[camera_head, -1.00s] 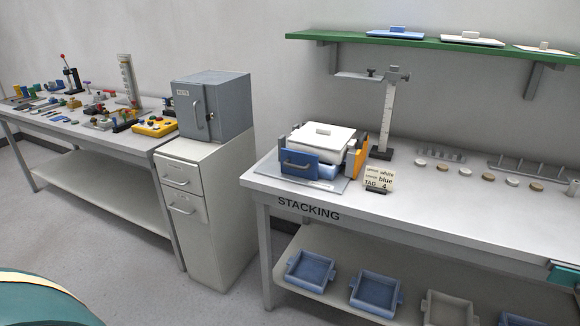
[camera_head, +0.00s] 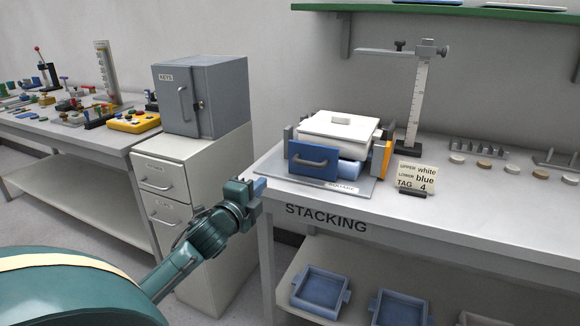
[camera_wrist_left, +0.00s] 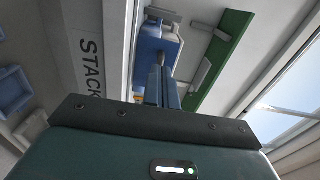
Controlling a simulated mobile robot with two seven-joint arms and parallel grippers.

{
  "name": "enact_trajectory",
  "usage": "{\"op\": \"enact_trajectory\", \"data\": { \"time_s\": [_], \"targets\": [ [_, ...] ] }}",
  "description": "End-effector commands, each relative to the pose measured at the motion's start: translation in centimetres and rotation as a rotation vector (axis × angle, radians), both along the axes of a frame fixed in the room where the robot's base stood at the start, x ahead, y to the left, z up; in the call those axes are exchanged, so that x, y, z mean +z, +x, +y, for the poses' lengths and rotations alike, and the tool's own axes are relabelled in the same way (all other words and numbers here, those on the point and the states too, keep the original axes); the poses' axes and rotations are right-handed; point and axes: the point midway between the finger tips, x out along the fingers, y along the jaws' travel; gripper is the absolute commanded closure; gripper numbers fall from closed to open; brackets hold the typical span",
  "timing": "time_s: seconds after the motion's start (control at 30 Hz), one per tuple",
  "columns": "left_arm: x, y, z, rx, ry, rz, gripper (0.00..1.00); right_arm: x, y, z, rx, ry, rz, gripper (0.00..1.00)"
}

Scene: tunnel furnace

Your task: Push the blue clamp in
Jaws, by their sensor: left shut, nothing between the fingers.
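The blue clamp (camera_head: 312,162) is an upright blue plate with a grey handle on the front of the stacking fixture. It stands in front of a white lidded tray (camera_head: 338,125) that sits above a light blue tray (camera_head: 353,172). My left gripper (camera_head: 261,186) is shut and empty, off the table's left front corner, to the left of the clamp and apart from it. In the left wrist view its closed fingers (camera_wrist_left: 160,77) point toward the blue clamp (camera_wrist_left: 152,42). My right gripper is not in view.
An orange-grey clamp (camera_head: 382,157) stands at the fixture's right side. A tag card (camera_head: 415,178) and a height gauge (camera_head: 417,100) stand to the right. A grey key cabinet (camera_head: 203,95) sits on drawers at the left. Blue trays (camera_head: 320,289) lie on the lower shelf.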

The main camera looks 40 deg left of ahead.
Motion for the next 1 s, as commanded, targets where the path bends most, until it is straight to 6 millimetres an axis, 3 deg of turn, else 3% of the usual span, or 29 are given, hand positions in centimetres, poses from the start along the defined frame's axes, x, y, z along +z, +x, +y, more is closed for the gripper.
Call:
{"op": "enact_trajectory", "data": {
  "time_s": [0.17,0.7,1.0],
  "targets": [
    [0.2,1.6,0.4,0.001,0.002,-0.004,1.0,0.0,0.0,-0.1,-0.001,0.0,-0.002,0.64],
    [0.1,10.9,2.7,0.002,-0.004,-0.001,1.0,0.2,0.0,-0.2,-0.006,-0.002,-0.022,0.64],
    [0.0,13.3,3.2,0.0,-0.002,0.001,1.0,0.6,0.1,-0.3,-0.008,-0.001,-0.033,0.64]
  ]
}}
